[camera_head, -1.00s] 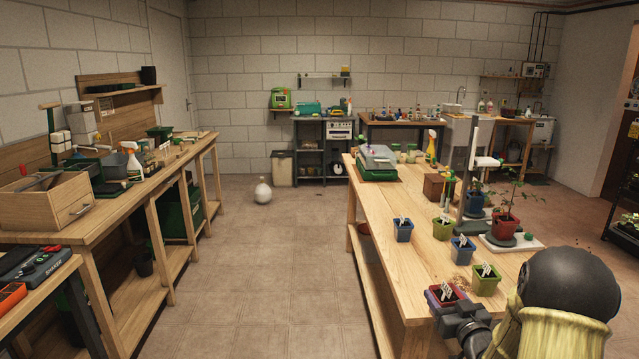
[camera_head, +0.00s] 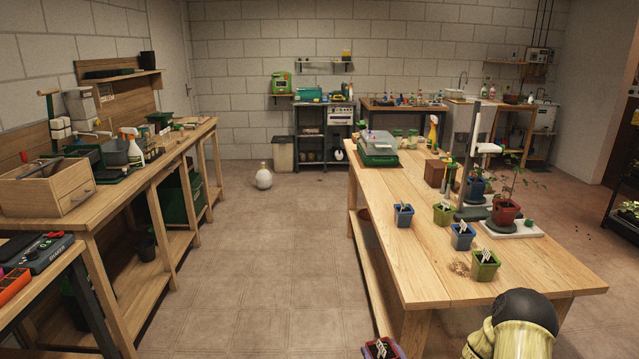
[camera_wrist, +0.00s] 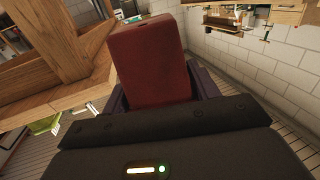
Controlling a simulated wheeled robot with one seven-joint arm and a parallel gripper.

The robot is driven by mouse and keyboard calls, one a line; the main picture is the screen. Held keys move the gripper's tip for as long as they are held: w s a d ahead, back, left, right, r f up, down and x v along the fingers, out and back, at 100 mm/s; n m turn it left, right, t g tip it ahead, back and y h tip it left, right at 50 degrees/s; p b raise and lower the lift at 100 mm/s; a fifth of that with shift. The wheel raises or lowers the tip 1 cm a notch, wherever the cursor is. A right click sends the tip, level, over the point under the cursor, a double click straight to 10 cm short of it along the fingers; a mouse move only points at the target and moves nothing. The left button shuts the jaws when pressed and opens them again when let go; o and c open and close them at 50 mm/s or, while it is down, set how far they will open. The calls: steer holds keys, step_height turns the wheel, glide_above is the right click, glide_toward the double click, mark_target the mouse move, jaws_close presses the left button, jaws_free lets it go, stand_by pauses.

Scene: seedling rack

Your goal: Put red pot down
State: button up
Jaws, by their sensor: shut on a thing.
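The red pot (camera_head: 382,349) shows at the bottom edge of the head view with soil and white labels, partly cut off. It appears in front of the wooden table's (camera_head: 400,260) near left corner, clear of its top. In the wrist view, the red pot (camera_wrist: 150,62) fills the upper middle, its side between the dark fingers of my gripper (camera_wrist: 160,92). My gripper is shut on it.
A green pot (camera_head: 484,265), two blue pots (camera_head: 461,236) (camera_head: 403,215) and another green pot (camera_head: 442,213) stand along the table. Bare wood lies along the near end. Floor (camera_head: 270,270) is clear left of it.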

mark_target(379, 348)
steer(key=r+p, duration=0.1)
steer(key=p, duration=0.1)
steer(key=w+r+h+p, duration=0.1)
steer(key=r+p, duration=0.1)
steer(key=shift+w+d+r+m+t+p, duration=0.2)
steer(key=shift+m+t+p, duration=0.1)
steer(key=shift+m, duration=0.1)
steer(key=shift+a+r+p, duration=0.4)
steer(key=shift+r+p, duration=0.15)
steer(key=shift+p, duration=0.7)
steer(key=p, duration=0.1)
steer(key=d+r+m+h+p, duration=0.1)
steer(key=p, duration=0.1)
steer(key=shift+w+r+h+p, duration=0.15)
steer(key=shift+r+h+p, duration=0.15)
steer(key=r+p, duration=0.1)
steer(key=p, duration=0.2)
steer(key=r+m+h+p, duration=0.1)
steer(key=p, duration=0.1)
steer(key=shift+w+a+r+h+p, duration=0.2)
steer(key=shift+r+h+p, duration=0.1)
steer(key=shift+p, duration=0.1)
steer(key=shift+r+h+p, duration=0.25)
steer(key=shift+h+p, duration=0.05)
steer(key=shift+p, duration=0.45)
steer(key=shift+w+m, duration=0.1)
steer(key=shift+m, duration=0.2)
steer(key=shift+w+d+f, duration=0.1)
